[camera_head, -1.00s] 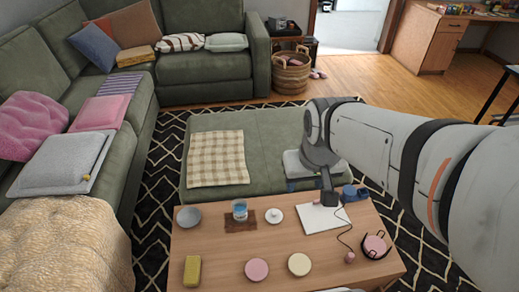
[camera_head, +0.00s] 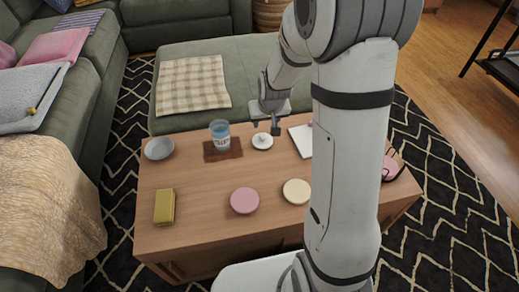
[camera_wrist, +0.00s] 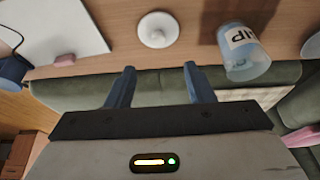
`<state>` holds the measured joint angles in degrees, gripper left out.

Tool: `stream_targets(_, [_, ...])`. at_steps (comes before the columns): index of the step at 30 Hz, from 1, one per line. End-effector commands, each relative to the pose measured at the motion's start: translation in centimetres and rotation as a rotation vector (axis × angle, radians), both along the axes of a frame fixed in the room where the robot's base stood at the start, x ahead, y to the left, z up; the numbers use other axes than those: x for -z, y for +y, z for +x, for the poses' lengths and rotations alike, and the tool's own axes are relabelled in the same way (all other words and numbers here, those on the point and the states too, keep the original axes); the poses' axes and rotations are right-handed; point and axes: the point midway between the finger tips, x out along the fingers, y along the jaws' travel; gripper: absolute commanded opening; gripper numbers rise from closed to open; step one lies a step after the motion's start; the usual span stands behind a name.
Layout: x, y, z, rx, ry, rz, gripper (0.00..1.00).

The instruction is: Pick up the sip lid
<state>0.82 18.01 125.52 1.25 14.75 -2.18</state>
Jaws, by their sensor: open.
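The sip lid looks to be the small white round disc with a raised knob (camera_head: 262,141), lying on the wooden coffee table (camera_head: 160,227). It also shows in the wrist view (camera_wrist: 158,30), beyond my fingertips. My gripper (camera_head: 265,128) is open and empty, just behind the lid in the head view and apart from it. Its two fingers (camera_wrist: 158,70) show spread in the wrist view. A blue cup with lettering (camera_head: 220,134) stands left of the lid on a brown mat (camera_head: 236,154); it also shows in the wrist view (camera_wrist: 243,55).
A grey bowl (camera_head: 159,148), yellow sponge-like block (camera_head: 164,207), pink disc (camera_head: 244,201) and cream disc (camera_head: 297,191) are on the table. A white sheet or pad (camera_head: 300,138) lies right of the lid. The green ottoman (camera_head: 250,68) adjoins the table's far side.

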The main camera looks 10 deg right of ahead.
Motion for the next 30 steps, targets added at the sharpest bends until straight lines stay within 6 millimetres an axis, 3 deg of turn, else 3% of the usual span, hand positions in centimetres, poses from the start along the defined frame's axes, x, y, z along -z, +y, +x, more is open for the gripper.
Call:
stream_targets(1, [2.4, 0.0, 0.5, 0.000, -0.002, 0.000, 0.48])
stream_targets(3, [3.7, 0.0, 1.1, 0.000, -0.007, 0.001, 0.48])
stream_targets(17, [7.9, -0.1, 2.9, 0.001, -0.014, 0.002, 0.48])
stream_targets(25, [11.4, -0.3, 4.6, 0.002, -0.013, 0.001, 0.48])
stream_targets(30, [11.9, -0.3, 5.0, 0.002, -0.014, 0.001, 0.48])
